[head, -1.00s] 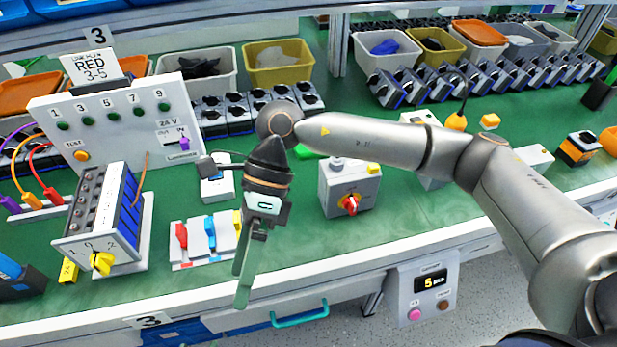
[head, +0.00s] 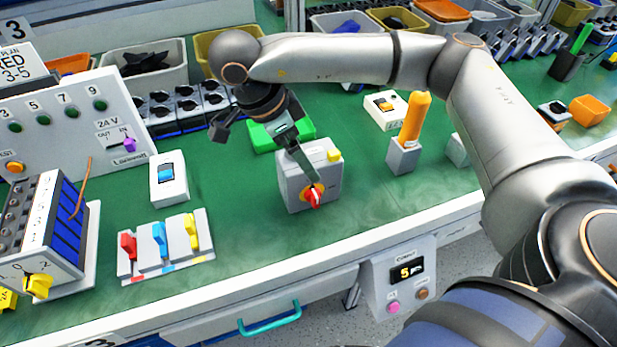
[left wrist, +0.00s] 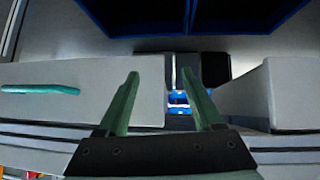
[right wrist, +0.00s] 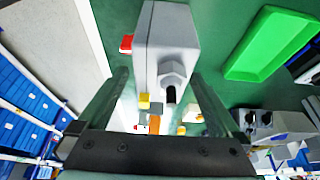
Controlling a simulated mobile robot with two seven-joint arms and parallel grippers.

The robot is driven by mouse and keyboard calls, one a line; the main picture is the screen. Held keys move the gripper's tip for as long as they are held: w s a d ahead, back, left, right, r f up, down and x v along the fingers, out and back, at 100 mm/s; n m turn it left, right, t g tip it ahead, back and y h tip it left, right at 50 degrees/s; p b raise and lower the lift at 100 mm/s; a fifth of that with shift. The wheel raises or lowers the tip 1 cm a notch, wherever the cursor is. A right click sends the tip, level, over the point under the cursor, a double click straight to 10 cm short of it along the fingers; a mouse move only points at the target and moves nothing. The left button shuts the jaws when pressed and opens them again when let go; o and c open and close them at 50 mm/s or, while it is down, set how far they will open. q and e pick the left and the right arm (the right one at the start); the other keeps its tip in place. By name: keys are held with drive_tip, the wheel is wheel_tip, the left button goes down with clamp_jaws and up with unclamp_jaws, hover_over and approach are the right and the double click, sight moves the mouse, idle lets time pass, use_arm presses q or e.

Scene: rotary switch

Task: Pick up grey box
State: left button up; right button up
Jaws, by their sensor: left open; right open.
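The grey box (head: 296,187) stands on the green bench top, with a red rotary knob (head: 315,197) on an orange plate on its front and a yellow button on top. My right gripper (head: 303,160) is over the box, angled down, with a finger in front of its upper face. In the right wrist view the grey box (right wrist: 170,40) shows between and beyond the open fingers (right wrist: 160,80), a grey cable gland on its near side; contact cannot be told. My left gripper (left wrist: 165,90) is open and empty, facing the bench's front; it is outside the head view.
A green tray (head: 262,137) lies behind the box, and a grey block with an orange handle (head: 415,118) stands to its right. Coloured lever switches (head: 160,245) are to the left. A teal drawer handle (head: 270,326) sits below the bench edge.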

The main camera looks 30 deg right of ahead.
drive_tip(key=shift+x, duration=0.9)
drive_tip(key=x, duration=0.4)
drive_tip(key=shift+d, duration=0.35)
use_arm(q)
drive_tip(key=shift+s+f, duration=0.35)
drive_tip(key=shift+a, duration=0.1)
use_arm(e)
drive_tip(key=shift+c, duration=0.4)
use_arm(q)
drive_tip(key=shift+w+r, duration=0.1)
drive_tip(key=shift+w, duration=0.1)
use_arm(e)
drive_tip(key=c, duration=1.5)
drive_tip(key=shift+o, duration=0.2)
drive_tip(key=shift+r, duration=0.1)
